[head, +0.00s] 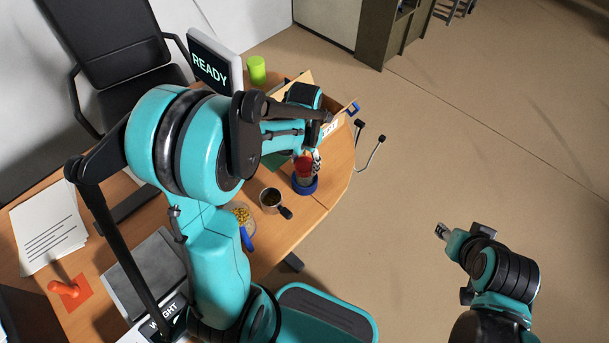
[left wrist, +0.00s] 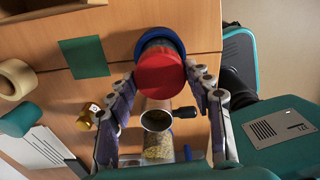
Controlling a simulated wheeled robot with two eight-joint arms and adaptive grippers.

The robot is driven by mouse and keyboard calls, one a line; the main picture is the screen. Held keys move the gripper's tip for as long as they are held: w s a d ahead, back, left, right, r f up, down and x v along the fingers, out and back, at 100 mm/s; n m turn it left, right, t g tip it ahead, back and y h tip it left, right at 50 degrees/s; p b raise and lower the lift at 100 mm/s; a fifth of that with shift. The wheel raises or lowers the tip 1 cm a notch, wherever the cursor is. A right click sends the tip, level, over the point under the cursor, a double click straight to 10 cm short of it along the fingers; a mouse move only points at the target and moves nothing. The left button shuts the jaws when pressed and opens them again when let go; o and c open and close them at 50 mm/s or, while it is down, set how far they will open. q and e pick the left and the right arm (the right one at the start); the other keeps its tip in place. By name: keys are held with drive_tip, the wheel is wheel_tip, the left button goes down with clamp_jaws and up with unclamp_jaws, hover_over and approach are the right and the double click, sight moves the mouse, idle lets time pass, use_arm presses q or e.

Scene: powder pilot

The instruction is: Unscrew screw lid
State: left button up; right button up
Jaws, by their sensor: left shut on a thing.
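A jar with a red screw lid (head: 303,166) stands in a blue ring base (head: 306,187) near the table's right edge. In the left wrist view the red lid (left wrist: 160,75) sits on the jar, with the blue ring (left wrist: 178,38) behind it. My left gripper (left wrist: 163,78) has a finger on either side of the lid and is shut on it. In the head view my left arm partly hides the jar and the gripper. My right gripper (head: 442,231) is away from the table, over the floor; its jaws are too small to read.
A metal cup with dark contents (head: 270,198) stands in front of the jar. Yellow pieces (head: 241,215) lie nearby beside a blue-handled thing (head: 248,237). A READY display (head: 211,66) and a green cup (head: 256,70) stand at the back.

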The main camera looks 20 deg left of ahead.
use_arm(q)
drive_tip(key=shift+n, duration=0.9)
idle(0.6)
drive_tip(key=o, duration=1.1)
